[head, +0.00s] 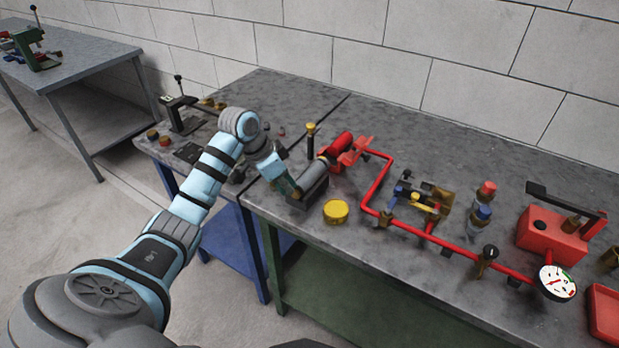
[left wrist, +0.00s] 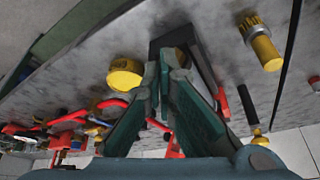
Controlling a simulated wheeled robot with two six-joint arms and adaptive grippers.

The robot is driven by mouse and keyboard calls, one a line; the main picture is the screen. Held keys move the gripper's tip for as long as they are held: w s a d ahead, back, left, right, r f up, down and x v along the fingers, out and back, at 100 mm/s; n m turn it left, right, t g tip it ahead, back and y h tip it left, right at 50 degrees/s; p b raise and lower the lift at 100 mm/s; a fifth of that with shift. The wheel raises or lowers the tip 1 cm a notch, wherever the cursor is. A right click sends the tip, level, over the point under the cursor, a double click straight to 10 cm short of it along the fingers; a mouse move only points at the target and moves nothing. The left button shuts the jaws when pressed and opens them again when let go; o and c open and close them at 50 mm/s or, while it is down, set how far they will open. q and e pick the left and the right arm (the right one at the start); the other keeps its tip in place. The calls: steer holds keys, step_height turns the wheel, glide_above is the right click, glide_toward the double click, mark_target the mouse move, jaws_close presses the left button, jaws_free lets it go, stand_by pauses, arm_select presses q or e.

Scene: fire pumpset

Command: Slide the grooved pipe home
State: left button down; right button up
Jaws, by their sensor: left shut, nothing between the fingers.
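The red pipe run (head: 378,185) lies along the bench. At its left end is a short red cylinder (head: 340,145) beside a red bracket-like piece (head: 356,151). I cannot tell which part is the grooved pipe. My left gripper (head: 296,190) is low over the front left part of the bench, left of the yellow cap (head: 336,211). In the left wrist view my left gripper (left wrist: 166,62) has its dark green fingers together, with nothing seen between them, over a dark angular stand (left wrist: 201,62). The yellow cap (left wrist: 125,76) is beside the fingers. My right gripper is out of view.
A yellow-topped post (head: 311,129) stands behind the gripper. Blue and brass valve parts (head: 423,199), a red box with a black lever (head: 552,235) and a white dial gauge (head: 557,283) are to the right. The wrist view shows a brass fitting (left wrist: 264,48). Bench is bare at front centre.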

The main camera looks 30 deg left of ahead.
mark_target(310, 178)
arm_select(q)
steer(key=shift+f, duration=0.2)
stand_by(0.4)
steer(key=shift+f, duration=0.65)
steer(key=shift+w+b, duration=0.65)
steer(key=shift+w, duration=0.55)
stand_by(0.6)
steer(key=shift+s+p, duration=0.25)
steer(key=shift+p, duration=0.5)
steer(key=shift+d, duration=0.1)
steer(key=shift+d+p, duration=0.5)
steer(key=shift+p, duration=0.2)
